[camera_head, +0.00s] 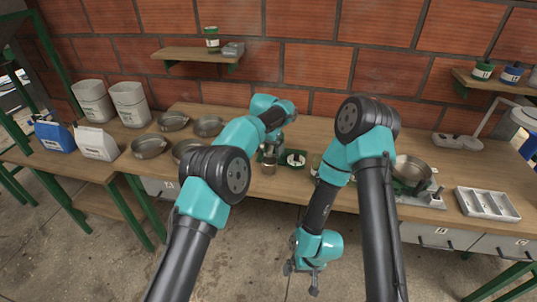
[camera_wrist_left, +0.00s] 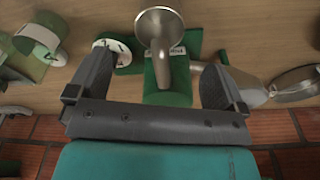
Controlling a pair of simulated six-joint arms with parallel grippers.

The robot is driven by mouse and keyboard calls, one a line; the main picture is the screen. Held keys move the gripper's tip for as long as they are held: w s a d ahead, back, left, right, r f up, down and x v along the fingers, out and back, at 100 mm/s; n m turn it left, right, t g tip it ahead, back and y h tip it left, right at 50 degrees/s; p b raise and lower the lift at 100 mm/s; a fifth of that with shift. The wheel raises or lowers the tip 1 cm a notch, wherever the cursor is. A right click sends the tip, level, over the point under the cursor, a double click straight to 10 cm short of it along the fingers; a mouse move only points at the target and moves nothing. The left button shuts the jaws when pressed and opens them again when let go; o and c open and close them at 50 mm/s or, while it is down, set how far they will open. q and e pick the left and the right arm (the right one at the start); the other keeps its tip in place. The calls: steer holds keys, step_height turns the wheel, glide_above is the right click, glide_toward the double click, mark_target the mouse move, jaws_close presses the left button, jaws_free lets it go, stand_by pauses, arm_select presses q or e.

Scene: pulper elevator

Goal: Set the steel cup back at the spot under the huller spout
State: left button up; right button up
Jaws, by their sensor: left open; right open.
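A small upright steel form (camera_head: 269,166), which looks like the cup, stands at the bench's middle, just below my left gripper (camera_head: 273,142). In the left wrist view the open left gripper (camera_wrist_left: 157,85) spans a green body (camera_wrist_left: 167,98) that looks like the huller. A steel funnel shape (camera_wrist_left: 160,24) shows above it. Another steel form (camera_wrist_left: 205,76) is partly hidden by the right-hand finger. I cannot tell which of these two is the cup. Nothing is visibly clamped. The spot under the spout cannot be made out. My right gripper (camera_head: 300,279) is open and empty, before the bench front.
A green piece with a white round top (camera_head: 296,158) stands right of the steel form. Steel pans (camera_head: 150,146) lie to the left. The brick wall (camera_head: 318,67) closes the back.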

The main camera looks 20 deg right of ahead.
arm_select(q)
step_height(320, 180, up, 11)
steer(key=s+a, duration=0.1)
stand_by(0.7)
steer(key=shift+m+g, duration=0.4)
steer(key=shift+g, duration=0.4)
steer(key=s+a+f, duration=0.1)
steer(key=a+f, duration=0.2)
steer(key=f, duration=0.2)
steer(key=s+a+f, duration=0.1)
steer(key=a+f, duration=0.3)
steer(key=f, duration=0.1)
steer(key=s+a+f, duration=0.1)
steer(key=a+f, duration=0.3)
steer(key=f, duration=0.1)
steer(key=shift+f, duration=0.4)
steer(key=s+a+f+n+h, duration=0.2)
steer(key=s+a+f+n, duration=0.1)
steer(key=s+a+f, duration=1)
steer(key=s+a+f+n, duration=0.3)
steer(key=s+a+n, duration=0.1)
steer(key=s+a, duration=0.5)
steer(key=s+a+f+n+t, duration=0.1)
steer(key=s+a+f+n, duration=0.3)
steer(key=s+a, duration=0.6)
steer(key=shift+s+a+f+n+h, duration=0.2)
steer(key=shift+s+n+h, duration=0.25)
steer(key=shift+s, duration=0.65)
